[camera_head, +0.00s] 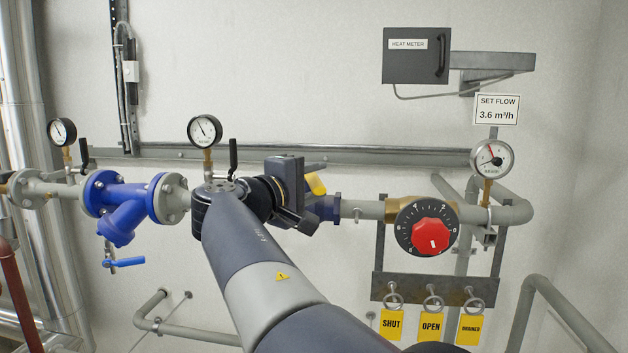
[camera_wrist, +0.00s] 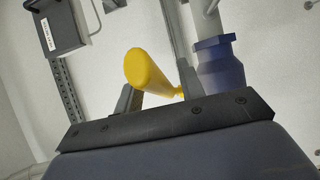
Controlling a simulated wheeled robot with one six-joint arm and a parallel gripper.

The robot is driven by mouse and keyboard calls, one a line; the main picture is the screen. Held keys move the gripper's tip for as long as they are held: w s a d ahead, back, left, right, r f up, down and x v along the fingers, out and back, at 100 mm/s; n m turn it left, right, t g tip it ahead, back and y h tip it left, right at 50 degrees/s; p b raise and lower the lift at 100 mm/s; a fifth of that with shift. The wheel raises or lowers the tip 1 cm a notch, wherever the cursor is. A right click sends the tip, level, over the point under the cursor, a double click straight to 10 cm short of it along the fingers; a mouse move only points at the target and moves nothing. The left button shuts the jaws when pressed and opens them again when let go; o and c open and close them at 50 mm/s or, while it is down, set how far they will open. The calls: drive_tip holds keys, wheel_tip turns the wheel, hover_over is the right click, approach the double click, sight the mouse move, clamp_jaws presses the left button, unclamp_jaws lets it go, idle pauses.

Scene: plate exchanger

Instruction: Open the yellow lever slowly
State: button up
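The yellow lever (camera_head: 316,184) shows just right of my wrist in the head view, in front of the pipe and beside a dark blue pipe fitting (camera_head: 327,208). My gripper (camera_head: 306,211) is at the lever, partly hidden behind my own wrist. In the wrist view the lever (camera_wrist: 150,72) points its rounded end toward the camera. The two dark fingers of my gripper (camera_wrist: 157,76) stand apart, with the lever in the space between them. Pale wall shows in part of that space. I cannot tell whether a finger touches the lever.
A red knob (camera_head: 430,235) on a black dial is right of the lever. Yellow tags (camera_head: 431,326) hang below it. A blue strainer (camera_head: 124,198) with a blue handle and pressure gauges (camera_head: 204,131) are on the left. A heat meter box (camera_head: 412,56) is above.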

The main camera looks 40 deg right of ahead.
clamp_jaws()
idle(0.3)
idle(0.3)
